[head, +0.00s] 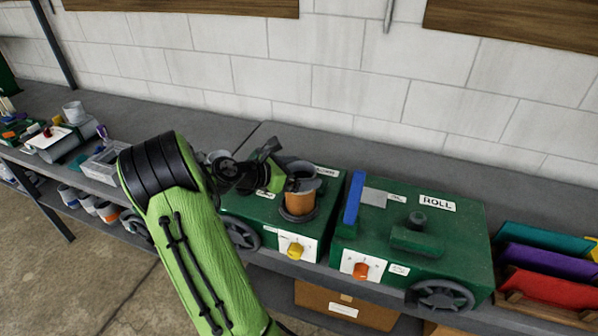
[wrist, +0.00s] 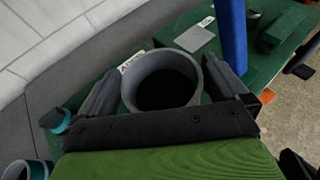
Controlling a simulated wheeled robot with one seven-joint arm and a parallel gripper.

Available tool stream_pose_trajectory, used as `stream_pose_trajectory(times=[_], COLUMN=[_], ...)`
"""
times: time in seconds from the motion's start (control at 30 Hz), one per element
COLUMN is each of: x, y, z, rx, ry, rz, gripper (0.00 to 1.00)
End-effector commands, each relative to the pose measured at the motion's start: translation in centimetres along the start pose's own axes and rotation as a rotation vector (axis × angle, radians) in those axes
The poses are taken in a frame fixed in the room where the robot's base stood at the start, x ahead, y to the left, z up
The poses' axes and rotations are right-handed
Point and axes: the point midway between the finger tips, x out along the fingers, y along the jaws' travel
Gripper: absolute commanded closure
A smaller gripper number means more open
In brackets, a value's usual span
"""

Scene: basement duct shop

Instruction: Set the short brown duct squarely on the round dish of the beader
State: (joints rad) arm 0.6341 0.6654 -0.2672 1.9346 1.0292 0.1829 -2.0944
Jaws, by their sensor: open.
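The short brown duct (head: 300,201) stands upright on the round dark dish (head: 298,216) of the left green machine, the beader (head: 262,212). It looks roughly centred, but my gripper hides part of its top. In the wrist view the duct's grey rim and dark opening (wrist: 162,88) lie between my fingers. My gripper (head: 298,180) is open around the upper part of the duct, one finger on each side; it also shows in the wrist view (wrist: 160,75). Whether either finger touches the duct is unclear. The dish is hidden in the wrist view.
A second green machine marked ROLL (head: 425,240) stands close on the right, with an upright blue bar (head: 354,198) at its near left. Coloured pieces (head: 545,270) lie at the far right. Cans and tools (head: 73,110) sit at the left. The bench behind the machines is clear.

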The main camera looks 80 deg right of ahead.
Motion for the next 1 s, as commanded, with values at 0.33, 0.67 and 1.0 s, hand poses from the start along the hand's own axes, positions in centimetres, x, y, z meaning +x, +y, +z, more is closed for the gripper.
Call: stream_pose_trajectory(times=[0.33,0.67,1.0], x=[-7.6,-12.1,-14.6], y=[0.2,0.0,-0.3], z=[0.3,0.2,-1.0], rx=[-0.001,0.000,0.179], ry=[0.000,0.000,0.172], rz=[0.008,0.001,0.070], gripper=[0.00,0.00,0.00])
